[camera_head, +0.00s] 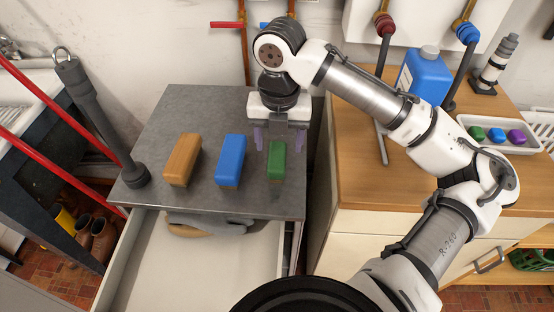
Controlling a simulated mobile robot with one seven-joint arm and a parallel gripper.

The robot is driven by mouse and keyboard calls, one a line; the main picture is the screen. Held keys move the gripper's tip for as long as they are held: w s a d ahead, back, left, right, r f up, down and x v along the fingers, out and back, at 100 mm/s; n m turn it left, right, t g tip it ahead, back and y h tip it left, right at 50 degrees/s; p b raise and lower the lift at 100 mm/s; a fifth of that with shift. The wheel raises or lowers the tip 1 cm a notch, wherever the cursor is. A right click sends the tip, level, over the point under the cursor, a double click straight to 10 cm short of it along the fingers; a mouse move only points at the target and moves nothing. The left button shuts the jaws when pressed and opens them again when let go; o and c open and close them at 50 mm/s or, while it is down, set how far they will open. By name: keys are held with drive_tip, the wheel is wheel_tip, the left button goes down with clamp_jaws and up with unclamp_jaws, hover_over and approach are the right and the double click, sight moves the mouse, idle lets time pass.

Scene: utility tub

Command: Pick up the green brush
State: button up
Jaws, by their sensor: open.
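The green brush (277,161) stands on the grey slab top, the rightmost of three brushes in a row. It is a small upright block with a brown lower edge. My gripper (278,139) is just behind and above it, pointing down. Its purple fingers are open, one to the left of the brush and one to the right. Nothing is between the fingers that I can make out clearly. Whether a finger touches the brush cannot be told.
A blue brush (230,159) and an orange-brown brush (182,159) stand to the left. A dark grey post (97,125) rises at the slab's left edge. An open drawer (190,275) is below. The wooden counter (360,165) at right holds a blue jug (424,74) and a tray (490,146).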

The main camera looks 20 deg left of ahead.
sight(277, 155)
drive_tip(key=shift+a+f+p, duration=0.2)
drive_tip(key=shift+f+p, duration=0.15)
drive_tip(key=shift+f, duration=2.4)
drive_tip(key=shift+f, duration=0.2)
drive_tip(key=c, duration=1.1)
drive_tip(key=shift+r, duration=0.1)
